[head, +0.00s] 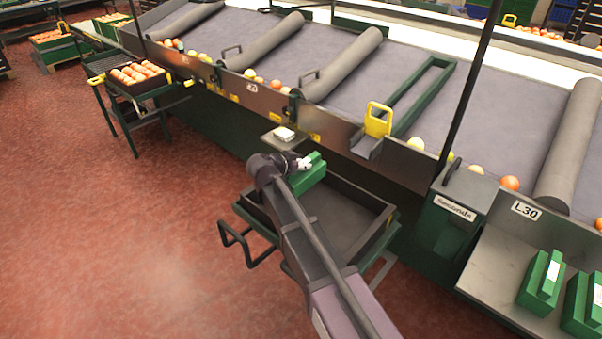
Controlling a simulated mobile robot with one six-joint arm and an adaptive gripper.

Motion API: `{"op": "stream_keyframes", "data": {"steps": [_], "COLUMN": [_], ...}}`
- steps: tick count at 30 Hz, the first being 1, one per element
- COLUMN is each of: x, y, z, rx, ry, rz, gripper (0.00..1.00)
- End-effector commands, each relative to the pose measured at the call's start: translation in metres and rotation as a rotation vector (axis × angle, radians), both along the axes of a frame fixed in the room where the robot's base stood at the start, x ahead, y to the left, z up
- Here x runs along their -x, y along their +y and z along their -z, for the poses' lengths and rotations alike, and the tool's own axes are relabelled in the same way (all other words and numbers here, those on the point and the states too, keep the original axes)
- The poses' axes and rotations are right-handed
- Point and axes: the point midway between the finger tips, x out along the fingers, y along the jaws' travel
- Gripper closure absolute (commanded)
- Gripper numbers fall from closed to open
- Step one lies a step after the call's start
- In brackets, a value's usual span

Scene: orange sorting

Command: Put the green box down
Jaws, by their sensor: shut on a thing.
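The green box (310,174) is at the end of my arm, near the back left of a dark open tray. My gripper (300,163) is shut on the green box; its fingers are small and partly hidden by the wrist. The box appears above the tray's back left part, though I cannot tell whether it touches the rim. The dark tray (353,192) sits on a green stand with a black handle at its left, and its visible floor is bare. My arm crosses in front of the tray and hides part of it.
A sorting conveyor (240,62) with oranges along its edge runs behind the tray. A small shelf with a white item (284,133) stands behind my gripper. More green boxes (541,281) lie on a metal shelf at right. Open red floor (120,240) lies at left.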

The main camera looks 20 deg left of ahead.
Motion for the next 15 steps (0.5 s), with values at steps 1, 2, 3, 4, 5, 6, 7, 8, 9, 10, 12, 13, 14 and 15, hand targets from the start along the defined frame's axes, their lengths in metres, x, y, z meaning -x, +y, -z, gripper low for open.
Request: {"op": "stream_keyframes", "data": {"steps": [1,2,3,4,5,6,7,8,9,10,12,13,14,15], "x": [0.000,0.000,0.000,0.000,0.000,0.000,0.000,0.000,0.000,0.000,0.000,0.000,0.000,0.000], "y": [0.000,0.000,0.000,0.000,0.000,0.000,0.000,0.000,0.000,0.000,0.000,0.000,0.000,-0.001], "z": [0.002,0.003,0.005,0.007,0.009,0.012,0.014,0.017,0.020,0.022,0.028,0.030,0.031,0.033], "rx": [0.000,0.000,0.000,0.000,0.000,0.000,0.000,0.000,0.000,0.000,0.000,0.000,0.000,0.000], "ry": [-0.001,-0.001,-0.001,-0.001,-0.001,-0.001,-0.001,-0.001,-0.001,-0.001,-0.001,-0.001,-0.001,-0.001], "rz": [0.000,0.000,0.000,0.000,0.000,0.000,0.000,0.000,0.000,0.000,0.000,0.000,0.000,0.000], "gripper": [1.00,1.00,1.00,1.00,1.00,1.00,1.00,1.00,1.00,1.00,1.00,1.00,1.00,1.00]}}
